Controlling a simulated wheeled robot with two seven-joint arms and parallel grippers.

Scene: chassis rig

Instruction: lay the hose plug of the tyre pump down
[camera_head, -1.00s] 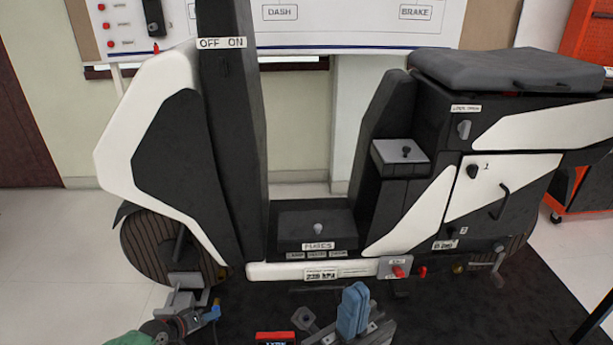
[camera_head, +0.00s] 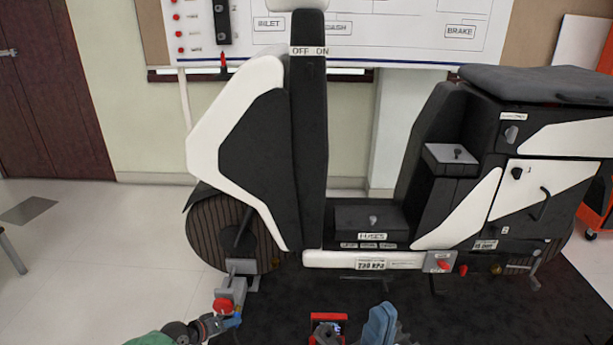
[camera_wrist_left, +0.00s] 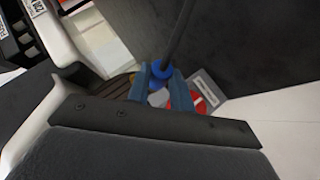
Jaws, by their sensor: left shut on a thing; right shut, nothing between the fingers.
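The blue hose plug (camera_wrist_left: 158,70) is between the fingertips of my left gripper (camera_wrist_left: 159,84) in the left wrist view. A dark hose (camera_wrist_left: 178,38) runs from it to the top of that view. In the head view, my left gripper (camera_head: 217,323) is low at the left, with the small blue plug (camera_head: 234,322) at its tip, close to a red knob (camera_head: 222,305) by the front wheel. My right gripper (camera_head: 380,327) is shut and empty at the bottom edge. A red-framed box (camera_head: 328,317) beside it may be the pump; its lower part is cut off.
The black and white scooter (camera_head: 255,140) fills the middle, its striped front wheel (camera_head: 225,232) just behind my left gripper. A grey bracket (camera_head: 240,268) juts from the wheel. The dark mat (camera_head: 290,300) lies in front; pale open floor (camera_head: 90,270) is at the left.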

